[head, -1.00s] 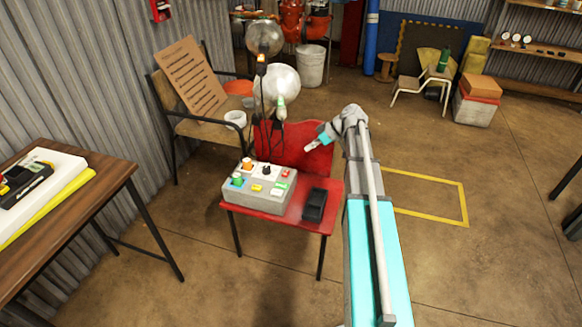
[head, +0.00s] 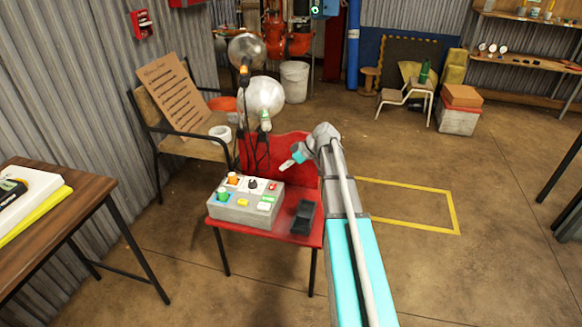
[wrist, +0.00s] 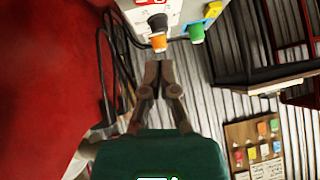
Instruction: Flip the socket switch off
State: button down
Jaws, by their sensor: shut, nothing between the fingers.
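A grey control box (head: 233,214) sits on the red chair seat. Its white top panel carries an orange plug (head: 232,178), a black plug or knob (head: 252,184) and a small red part (head: 272,186) at the right end, which may be the socket switch; its position is too small to read. My gripper (head: 285,165) is above and behind the box's right end, apart from it. In the wrist view my gripper (wrist: 158,68) is shut and empty, just short of the orange plug (wrist: 158,41). A red-marked part (wrist: 150,3) is cut off at the top edge.
A black object (head: 304,217) lies on the seat right of the box. Dark cables (head: 255,150) hang behind the box from lamps with round reflectors (head: 263,96). The red chair back (head: 290,150) stands close behind my gripper. A wooden table (head: 85,205) is at left.

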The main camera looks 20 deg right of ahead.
aim_at(270, 187)
jog(key=b+x, duration=0.3)
jog(key=x, duration=0.2)
jog(key=shift+f, duration=0.15)
jog(key=shift+s+a+f+b, duration=0.1)
jog(key=shift+s+f+b, duration=0.05)
jog(key=shift+f+b, duration=0.75)
jog(key=shift+s+a+f+b, duration=0.1)
jog(key=shift+s+f+b, duration=0.05)
jog(key=shift+f+b, duration=0.75)
jog(key=shift+d, duration=0.15)
